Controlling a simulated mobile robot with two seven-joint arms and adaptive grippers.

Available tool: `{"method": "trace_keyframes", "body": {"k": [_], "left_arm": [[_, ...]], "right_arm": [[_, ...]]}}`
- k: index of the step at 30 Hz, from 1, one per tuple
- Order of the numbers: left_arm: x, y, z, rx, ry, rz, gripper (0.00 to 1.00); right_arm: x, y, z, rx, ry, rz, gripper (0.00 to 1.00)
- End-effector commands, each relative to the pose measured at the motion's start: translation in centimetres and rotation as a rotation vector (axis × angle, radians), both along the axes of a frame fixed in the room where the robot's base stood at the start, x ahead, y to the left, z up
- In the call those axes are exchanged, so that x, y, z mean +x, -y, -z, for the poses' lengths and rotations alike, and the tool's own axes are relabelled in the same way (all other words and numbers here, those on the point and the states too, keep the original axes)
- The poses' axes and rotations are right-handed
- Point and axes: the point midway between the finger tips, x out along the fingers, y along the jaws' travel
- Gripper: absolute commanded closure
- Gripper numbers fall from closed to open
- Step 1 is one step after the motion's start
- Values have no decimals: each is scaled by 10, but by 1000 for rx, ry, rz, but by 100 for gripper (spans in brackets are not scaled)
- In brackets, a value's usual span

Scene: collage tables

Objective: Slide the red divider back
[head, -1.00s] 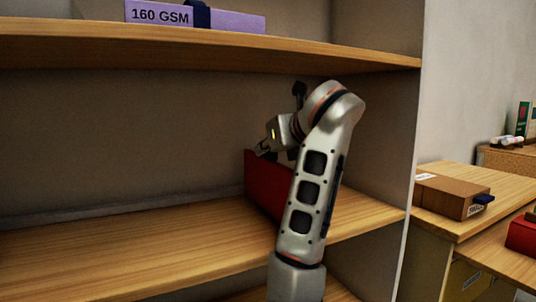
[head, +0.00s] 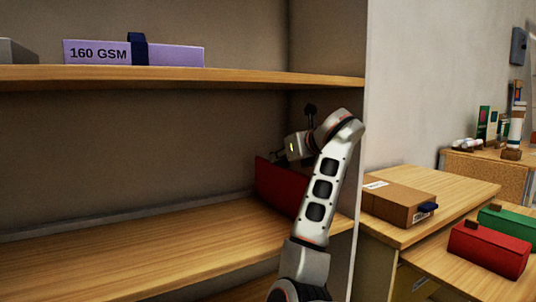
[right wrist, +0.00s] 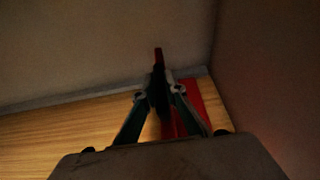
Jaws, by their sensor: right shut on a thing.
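The red divider (head: 278,188) stands upright on the middle shelf board (head: 130,245), close to the cabinet's right wall. My right gripper (head: 276,161) is at the divider's top edge and shut on it. The forearm hides the divider's near right part. In the right wrist view the fingers (right wrist: 160,92) close around the divider's top edge. My left gripper is not in view.
The shelf board left of the divider is bare. A purple box (head: 95,54) marked 160 GSM lies on the upper shelf (head: 200,76). Right of the cabinet wall (head: 390,80), tables hold a brown box (head: 395,203), a red box (head: 488,252) and a green box (head: 505,222).

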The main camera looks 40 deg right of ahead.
Motion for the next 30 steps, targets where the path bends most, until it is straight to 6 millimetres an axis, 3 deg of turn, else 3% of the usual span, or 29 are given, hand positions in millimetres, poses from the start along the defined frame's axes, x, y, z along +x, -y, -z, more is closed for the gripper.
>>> {"method": "trace_keyframes", "body": {"k": [6,16,18,19,30], "left_arm": [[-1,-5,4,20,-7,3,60],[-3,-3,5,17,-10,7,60],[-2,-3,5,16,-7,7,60],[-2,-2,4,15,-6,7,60],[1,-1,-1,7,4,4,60]], "right_arm": [[-3,13,0,-2,0,1,100],[-3,13,1,-2,-1,0,100],[-3,13,1,-2,-2,0,76],[-3,13,1,-2,-1,0,72],[-4,12,0,-1,-1,0,72]]}}
